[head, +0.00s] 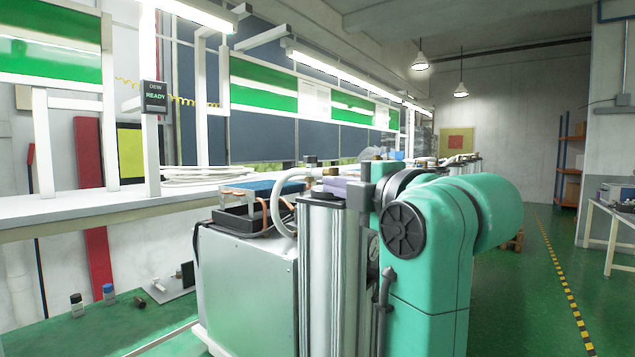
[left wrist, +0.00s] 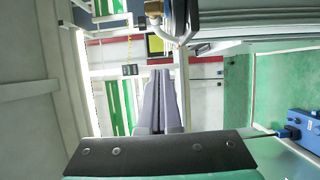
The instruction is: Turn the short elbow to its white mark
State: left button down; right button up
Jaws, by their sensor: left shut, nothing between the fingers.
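A silver sieve column (head: 325,270) stands at the front centre of the head view. A pale hose (head: 278,205) curves up to a small fitting (head: 331,171) at its top. My left gripper (head: 335,185) shows as grey-purple fingers just behind the column top, partly hidden. In the left wrist view the fingers (left wrist: 160,75) are shut together and empty. A brass fitting (left wrist: 153,10) with a pale tube (left wrist: 181,45) lies beyond the fingertips, apart from them in the picture. I cannot tell which fitting is the short elbow, and I cannot make out a white mark. My right gripper is out of view.
A grey metal cabinet (head: 245,290) with a blue-topped part (head: 262,187) and copper pipes stands left of the column. A white bench (head: 90,208) runs along the left. Green floor is free at the right.

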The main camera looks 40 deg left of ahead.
aim_at(320, 175)
pick_arm(q)
jog(key=p+x, duration=0.1)
jog(key=x, duration=0.2)
jog(key=w+p+x, duration=0.1)
jog(key=p+x, duration=0.1)
jog(key=x, duration=0.2)
jog(key=w+p+x, duration=0.1)
jog(key=x, duration=0.2)
jog(key=shift+w+d+r+p, duration=0.15)
jog(key=shift+r+p, duration=0.1)
jog(key=shift+p, duration=0.15)
jog(key=shift+w, duration=0.3)
jog(key=shift+a+f, duration=0.2)
